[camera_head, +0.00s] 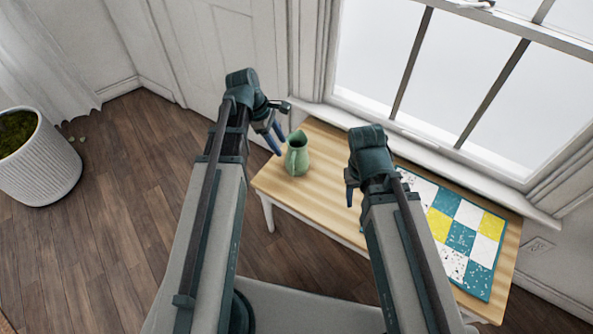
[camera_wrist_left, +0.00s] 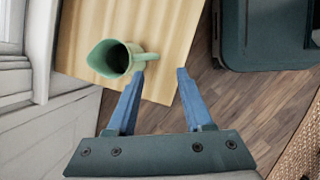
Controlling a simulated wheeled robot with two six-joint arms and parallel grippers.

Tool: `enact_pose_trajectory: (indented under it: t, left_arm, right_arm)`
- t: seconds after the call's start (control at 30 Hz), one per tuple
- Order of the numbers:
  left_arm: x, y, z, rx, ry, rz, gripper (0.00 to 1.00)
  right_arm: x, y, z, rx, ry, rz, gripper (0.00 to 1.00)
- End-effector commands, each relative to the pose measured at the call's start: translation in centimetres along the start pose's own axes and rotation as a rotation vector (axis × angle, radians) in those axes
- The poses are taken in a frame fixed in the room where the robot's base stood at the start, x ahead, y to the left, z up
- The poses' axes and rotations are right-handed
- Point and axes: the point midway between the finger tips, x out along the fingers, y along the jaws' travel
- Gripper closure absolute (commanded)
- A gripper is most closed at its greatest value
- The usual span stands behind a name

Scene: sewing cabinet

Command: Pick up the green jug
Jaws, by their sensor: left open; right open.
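The green jug (camera_head: 297,155) stands upright on the left part of the wooden table (camera_head: 325,196). My left gripper (camera_head: 276,143) is just left of the jug, open and empty. In the left wrist view the jug (camera_wrist_left: 108,60) lies beyond the fingertips, with its handle pointing right, close to the tip of the left-hand finger. The left gripper's blue fingers (camera_wrist_left: 160,70) are spread apart there. My right gripper (camera_head: 349,193) is over the middle of the table, apart from the jug. Its fingers are mostly hidden by its own wrist.
A patchwork quilt piece (camera_head: 459,238) covers the right part of the table. A window (camera_head: 470,80) rises behind the table. A white ribbed planter (camera_head: 40,165) stands on the floor at far left. The tabletop around the jug is clear.

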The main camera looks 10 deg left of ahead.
Motion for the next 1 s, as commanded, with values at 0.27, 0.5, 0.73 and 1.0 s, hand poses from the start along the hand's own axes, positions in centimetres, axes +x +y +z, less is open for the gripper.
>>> enact_pose_trajectory:
  t: [0.27,0.5,0.73,1.0]
  left_arm:
    - [0.8,1.0,-2.2,-0.178,-0.041,0.025,0.48]
    - [1.6,1.0,-2.2,-0.178,-0.040,0.024,0.48]
    - [4.7,1.0,-2.3,-0.175,-0.040,0.024,0.48]
    - [8.7,1.1,-2.1,-0.175,-0.040,0.024,0.48]
  right_arm:
    - [1.8,-0.2,-0.1,0.000,0.000,0.000,0.50]
    - [2.6,-0.2,-0.1,0.000,0.000,0.000,0.50]
    - [5.4,-0.5,-0.3,0.000,0.000,0.000,0.50]
    - [9.1,-0.8,-0.5,-0.001,0.000,0.002,0.50]
